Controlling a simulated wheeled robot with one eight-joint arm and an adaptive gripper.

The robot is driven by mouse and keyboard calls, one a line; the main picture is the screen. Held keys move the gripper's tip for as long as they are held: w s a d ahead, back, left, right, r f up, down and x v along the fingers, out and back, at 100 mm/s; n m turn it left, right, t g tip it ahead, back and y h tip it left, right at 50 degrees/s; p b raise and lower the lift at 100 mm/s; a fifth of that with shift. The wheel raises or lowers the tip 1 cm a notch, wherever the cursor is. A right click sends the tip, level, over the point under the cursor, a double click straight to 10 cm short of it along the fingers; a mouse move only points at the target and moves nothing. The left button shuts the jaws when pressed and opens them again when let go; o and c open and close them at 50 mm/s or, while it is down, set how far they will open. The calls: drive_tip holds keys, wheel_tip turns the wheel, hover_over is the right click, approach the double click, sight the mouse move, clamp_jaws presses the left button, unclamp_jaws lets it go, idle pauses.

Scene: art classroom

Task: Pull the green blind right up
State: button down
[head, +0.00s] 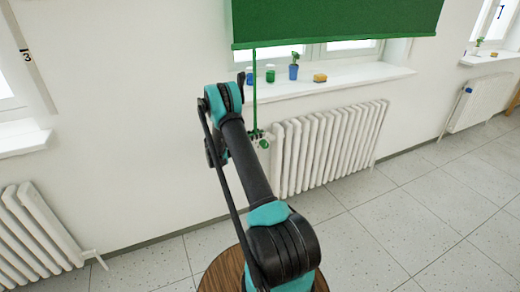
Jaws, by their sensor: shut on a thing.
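The green blind (335,18) hangs at the top, its lower edge a little above the window sill, covering most of the window. A green cord (254,85) hangs straight down from its left end, past the sill. My gripper (258,137) is at the cord's lower end, left of the white radiator, small and partly hidden behind my arm. It is shut on the cord's lower part. A green knob-like end (264,144) shows just below it. The exact grip is too small to see clearly.
A white radiator (330,146) stands below. A round wooden top (222,274) is near my arm's base. The tiled floor to the right is clear.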

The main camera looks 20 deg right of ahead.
wheel_tip(320, 180, up, 10)
drive_tip(key=shift+s, duration=0.1)
idle(0.4)
drive_tip(key=c, duration=1.5)
unclamp_jaws()
drive_tip(key=shift+c, duration=0.2)
drive_tip(key=shift+a, duration=0.1)
drive_tip(key=a, duration=1.2)
drive_tip(key=shift+s, duration=0.2)
drive_tip(key=shift+c, duration=0.4)
